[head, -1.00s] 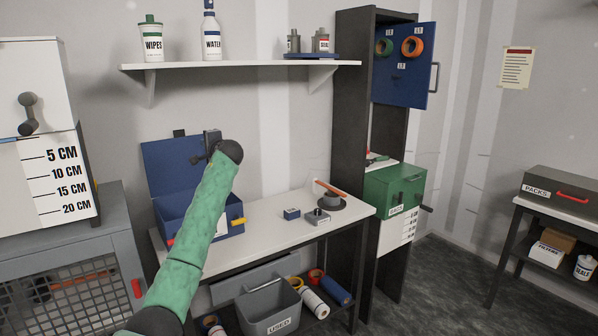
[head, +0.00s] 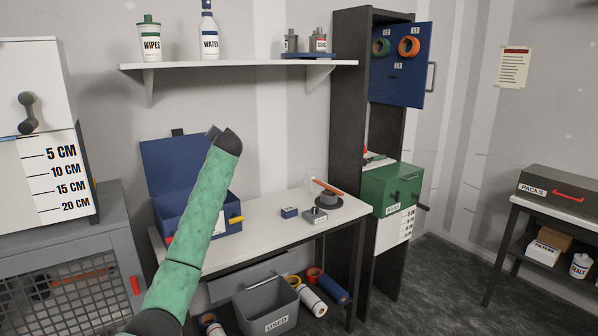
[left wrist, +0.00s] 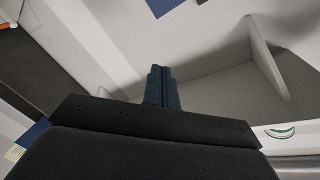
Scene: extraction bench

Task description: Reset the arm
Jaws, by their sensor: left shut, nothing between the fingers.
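My left arm, in a green sleeve, rises from the bottom left in the head view, in front of the bench and the open blue box (head: 158,160). Its wrist end is near the upper part of the box lid. The fingers are mostly hidden behind the wrist there. In the left wrist view my left gripper (left wrist: 162,74) is shut with nothing between its dark blue fingers. It points toward the pale wall and the shelf. My right gripper is in neither view.
A wall shelf (head: 240,65) holds a wipes tub (head: 150,42) and a water bottle (head: 209,35) above the arm. A dark rack with a green box (head: 398,188) stands right of the bench (head: 265,217). A grey bin (head: 265,305) sits below. The bench's middle has free room.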

